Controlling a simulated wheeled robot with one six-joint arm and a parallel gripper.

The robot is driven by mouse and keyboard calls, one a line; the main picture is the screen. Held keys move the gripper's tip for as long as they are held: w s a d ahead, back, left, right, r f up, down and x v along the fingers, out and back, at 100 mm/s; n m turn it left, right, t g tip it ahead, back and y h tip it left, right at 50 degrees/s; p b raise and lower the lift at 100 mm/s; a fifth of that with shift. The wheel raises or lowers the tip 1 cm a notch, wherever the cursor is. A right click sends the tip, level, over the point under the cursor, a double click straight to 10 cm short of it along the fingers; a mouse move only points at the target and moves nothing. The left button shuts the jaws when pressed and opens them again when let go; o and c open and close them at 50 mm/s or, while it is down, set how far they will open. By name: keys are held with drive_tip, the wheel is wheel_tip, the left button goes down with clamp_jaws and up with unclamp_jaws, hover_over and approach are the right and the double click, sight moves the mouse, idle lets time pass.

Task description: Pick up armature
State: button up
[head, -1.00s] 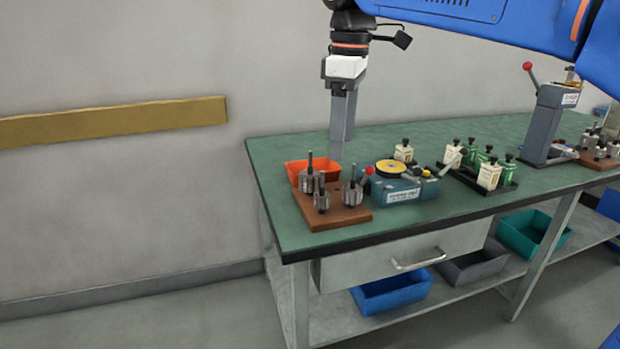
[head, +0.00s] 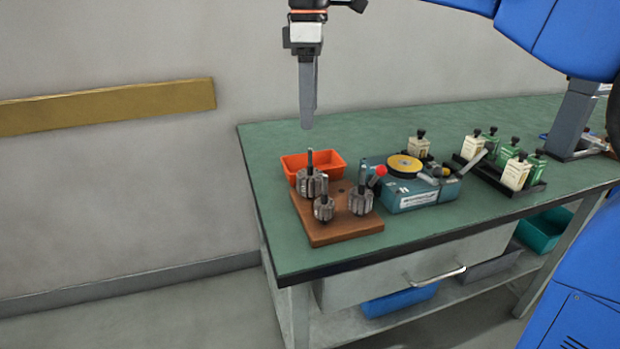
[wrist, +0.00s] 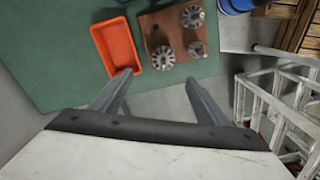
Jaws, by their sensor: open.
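Three grey slotted armatures with upright shafts stand on a brown wooden board (head: 335,233) near the bench's left end. The largest armature (head: 312,184) is at the back left, a small one (head: 324,208) at the front and another (head: 361,201) at the right. My gripper (head: 308,124) points down above the largest armature, clear of its shaft. In the wrist view my gripper (wrist: 157,80) is open and empty, with one armature (wrist: 163,58) showing beyond the gap between its fingertips. The other two (wrist: 192,17) (wrist: 196,48) lie further right there.
An orange tray (head: 333,163) sits behind the board, close to the armatures. A teal winding fixture (head: 420,192) with a yellow disc and red-knobbed lever stands just right of the board. A black rack (head: 526,189) of bottles is further right. The green bench top is clear behind the tray.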

hover_over(310, 174)
drive_tip(key=w, duration=0.1)
wheel_tip(310, 174, down, 9)
drive_tip(key=shift+w+f, duration=0.1)
drive_tip(key=shift+s+f, duration=0.2)
drive_tip(key=shift+f, duration=1.2)
drive_tip(key=shift+s+f, duration=0.2)
drive_tip(key=shift+f, duration=1.2)
drive_tip(key=c, duration=1.5)
drive_tip(key=shift+o, duration=0.2)
drive_tip(key=shift+r, duration=0.1)
wheel_tip(310, 174, up, 10)
drive_tip(key=shift+f, duration=0.1)
